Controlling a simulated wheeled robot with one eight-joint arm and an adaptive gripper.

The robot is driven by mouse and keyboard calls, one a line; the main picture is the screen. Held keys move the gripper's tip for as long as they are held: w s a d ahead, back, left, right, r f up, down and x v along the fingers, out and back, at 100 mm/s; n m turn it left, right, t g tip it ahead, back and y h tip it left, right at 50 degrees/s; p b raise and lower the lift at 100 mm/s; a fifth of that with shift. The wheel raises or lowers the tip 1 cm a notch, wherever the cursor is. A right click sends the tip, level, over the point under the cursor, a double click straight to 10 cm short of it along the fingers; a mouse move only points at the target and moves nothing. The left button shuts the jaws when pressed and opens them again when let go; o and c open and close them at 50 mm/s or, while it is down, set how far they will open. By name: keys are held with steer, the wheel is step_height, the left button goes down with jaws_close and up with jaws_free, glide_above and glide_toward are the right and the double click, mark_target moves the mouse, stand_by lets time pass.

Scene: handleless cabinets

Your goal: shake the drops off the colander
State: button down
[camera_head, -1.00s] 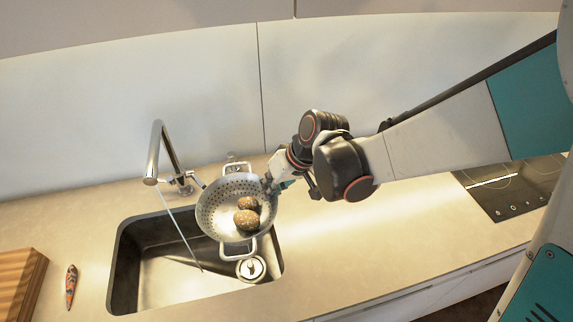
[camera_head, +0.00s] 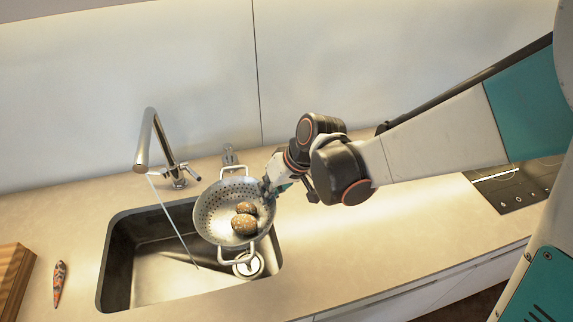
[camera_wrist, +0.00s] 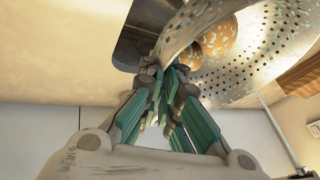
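The metal colander (camera_head: 208,212) with two loop handles hangs over the right part of the sink (camera_head: 112,268). Two brown speckled potato-like items (camera_head: 243,224) lie inside it. My gripper (camera_head: 270,190) is shut on the colander's right rim. In the wrist view, the fingertips (camera_wrist: 168,72) meet at the rim of the colander (camera_wrist: 270,60), with the round items (camera_wrist: 221,36) beyond. The colander is tilted slightly toward the camera. No drops can be made out on it.
The tap (camera_head: 146,140) runs a thin stream of water (camera_head: 172,222) into the sink, left of the colander. A drain (camera_head: 248,265) lies below the colander's front handle. A patterned orange object (camera_head: 59,283) and wooden board (camera_head: 14,275) are at left; a hob (camera_head: 515,186) is at right.

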steer(key=shift+s+r, duration=0.1)
steer(key=shift+r, duration=0.1)
step_height(320, 180, up, 6)
steer(key=p, duration=0.4)
steer(key=shift+s+r, duration=0.1)
steer(key=shift+r, duration=0.05)
steer(key=shift+f, duration=0.2)
step_height(320, 180, down, 6)
steer(key=b, duration=0.5)
steer(key=shift+f, duration=0.1)
steer(key=shift+r, duration=0.2)
